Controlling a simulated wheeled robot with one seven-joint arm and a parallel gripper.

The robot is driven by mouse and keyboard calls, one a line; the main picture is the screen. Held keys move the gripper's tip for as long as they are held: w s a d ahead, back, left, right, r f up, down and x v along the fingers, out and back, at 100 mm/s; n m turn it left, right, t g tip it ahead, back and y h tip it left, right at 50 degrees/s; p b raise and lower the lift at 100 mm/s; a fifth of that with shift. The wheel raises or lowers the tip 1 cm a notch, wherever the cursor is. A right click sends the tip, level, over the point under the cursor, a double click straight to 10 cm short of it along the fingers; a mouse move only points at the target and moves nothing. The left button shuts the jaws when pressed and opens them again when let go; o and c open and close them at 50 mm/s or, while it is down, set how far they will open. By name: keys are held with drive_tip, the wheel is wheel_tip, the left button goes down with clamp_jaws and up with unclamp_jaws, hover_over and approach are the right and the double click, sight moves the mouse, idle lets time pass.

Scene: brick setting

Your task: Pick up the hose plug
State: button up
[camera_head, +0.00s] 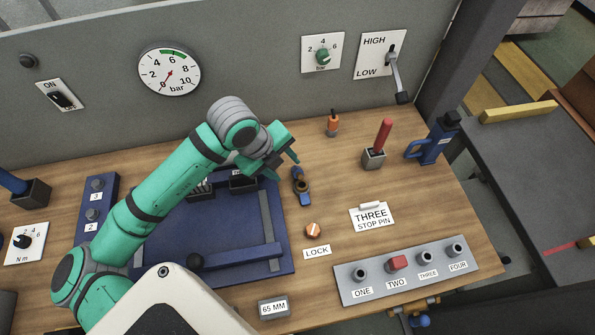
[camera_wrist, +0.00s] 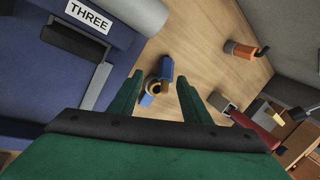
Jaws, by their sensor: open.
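A small blue piece with a brass-coloured ring (camera_head: 301,187), which looks like the hose plug, lies on the wooden bench just right of the blue fixture. The same blue and brass piece shows in the wrist view (camera_wrist: 164,70), between and beyond the two green fingers. My gripper (camera_head: 284,161) is open and empty, above the bench and slightly up and left of the piece in the head view. I see no contact between the fingers and the piece.
A blue fixture plate (camera_head: 228,225) lies left, under my arm. An orange and black piece (camera_head: 332,125), a red-handled block (camera_head: 374,158) and a blue bottle-like tool (camera_head: 437,145) stand right. An orange LOCK knob (camera_head: 313,229) and numbered socket panel (camera_head: 405,270) are nearer. Bare bench surrounds the piece's right side.

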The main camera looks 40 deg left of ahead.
sight(295, 170)
drive_tip(key=w+f, duration=0.1)
drive_tip(key=w+d+f, duration=0.1)
drive_tip(key=f, duration=0.1)
drive_tip(key=shift+w+d+f, duration=0.15)
drive_tip(key=shift+d+f, duration=0.05)
drive_tip(key=shift+f, duration=0.1)
drive_tip(key=shift+w+f, duration=0.3)
drive_tip(key=shift+f, duration=0.2)
clamp_jaws()
